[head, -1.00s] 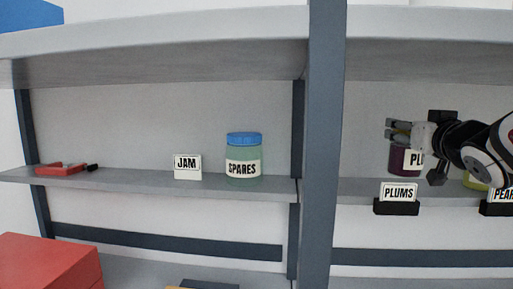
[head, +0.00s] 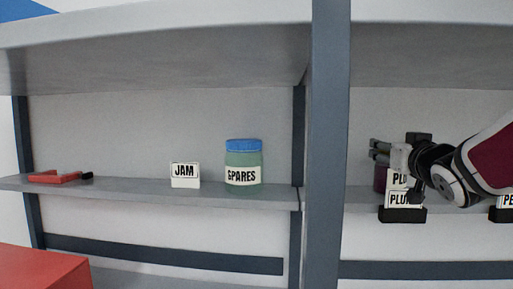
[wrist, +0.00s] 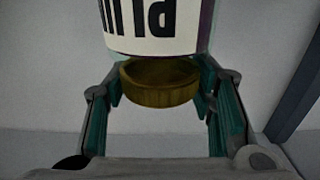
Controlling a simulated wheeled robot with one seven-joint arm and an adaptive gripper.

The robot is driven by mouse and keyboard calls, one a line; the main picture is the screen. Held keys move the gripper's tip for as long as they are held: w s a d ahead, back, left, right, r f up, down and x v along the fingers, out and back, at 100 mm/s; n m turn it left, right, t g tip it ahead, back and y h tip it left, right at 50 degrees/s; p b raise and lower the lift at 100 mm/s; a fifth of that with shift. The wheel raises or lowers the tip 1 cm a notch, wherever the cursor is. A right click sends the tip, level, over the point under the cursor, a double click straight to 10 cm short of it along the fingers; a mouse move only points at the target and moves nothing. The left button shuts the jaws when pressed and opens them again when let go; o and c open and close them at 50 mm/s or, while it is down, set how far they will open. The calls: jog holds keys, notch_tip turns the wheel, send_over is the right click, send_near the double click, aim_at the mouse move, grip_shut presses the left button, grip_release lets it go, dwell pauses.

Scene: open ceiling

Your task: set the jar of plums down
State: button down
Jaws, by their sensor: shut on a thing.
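The jar of plums (head: 380,179) is dark purple with a white label. It is at the right-hand shelf, upright, partly hidden behind the PLUMS sign (head: 404,201) and my arm. My gripper (head: 380,150) is at the top of the jar, shut on it. In the wrist view the jar (wrist: 155,50) shows its label upside down, and its brown-yellow lid (wrist: 158,82) lies between my two teal fingers (wrist: 160,100). Whether the jar's base touches the shelf is hidden.
A dark upright post (head: 329,150) divides the shelves. Left of it stand a blue-lidded SPARES jar (head: 243,161), a JAM card (head: 185,175) and a red object (head: 55,177). Another sign (head: 507,201) is at the right edge. A shelf board (head: 430,50) runs above.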

jog(key=c, duration=0.7)
grip_release()
jog(key=shift+f, duration=0.15)
